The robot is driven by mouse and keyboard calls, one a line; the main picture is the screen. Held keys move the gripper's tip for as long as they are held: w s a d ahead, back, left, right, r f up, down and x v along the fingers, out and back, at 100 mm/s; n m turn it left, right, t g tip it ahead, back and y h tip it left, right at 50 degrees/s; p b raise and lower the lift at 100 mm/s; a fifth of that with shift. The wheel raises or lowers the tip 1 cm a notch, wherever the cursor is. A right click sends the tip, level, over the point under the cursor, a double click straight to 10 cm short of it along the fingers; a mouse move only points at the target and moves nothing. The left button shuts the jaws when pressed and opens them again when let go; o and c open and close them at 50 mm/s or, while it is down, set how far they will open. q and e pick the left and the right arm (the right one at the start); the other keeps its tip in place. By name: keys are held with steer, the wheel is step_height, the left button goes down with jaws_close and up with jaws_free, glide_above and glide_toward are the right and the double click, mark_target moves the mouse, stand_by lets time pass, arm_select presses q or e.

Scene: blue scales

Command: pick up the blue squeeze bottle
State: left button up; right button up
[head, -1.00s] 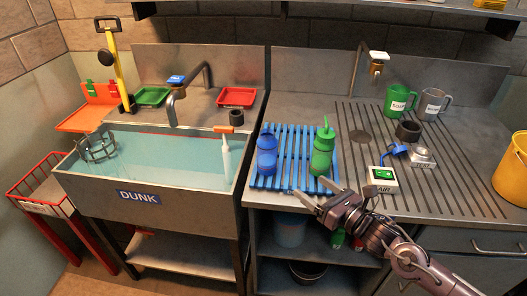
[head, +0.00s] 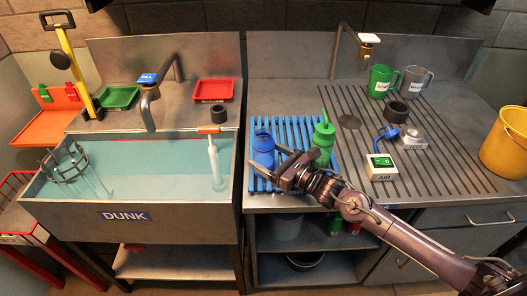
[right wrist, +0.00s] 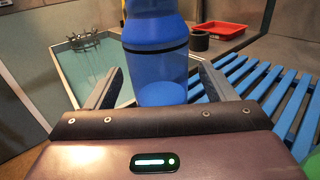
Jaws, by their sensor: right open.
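The blue squeeze bottle (head: 263,148) stands upright on the blue slatted rack (head: 319,184), beside the sink. My right gripper (head: 272,166) is open at the bottle's near side. In the right wrist view the bottle (right wrist: 156,60) stands between and just beyond the two open fingers (right wrist: 158,90), with its top cut off by the frame. I cannot tell whether either finger touches it. In the head view the gripper hides the bottle's lower part. My left gripper is in neither current view.
A green bottle (head: 323,142) stands close to the right of the blue one, partly behind my gripper. The water-filled sink (head: 130,217) lies to the left. A white box with a green switch (head: 381,165) sits to the right on the drainboard.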

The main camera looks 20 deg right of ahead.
steer(key=x, duration=0.3)
steer(key=shift+w+a, duration=0.1)
steer(key=c, duration=1)
arm_select(q)
steer(key=shift+w+a+r, duration=0.6)
steer(key=shift+w, duration=0.2)
arm_select(e)
steer(key=shift+c, duration=0.7)
steer(key=shift+r, duration=0.1)
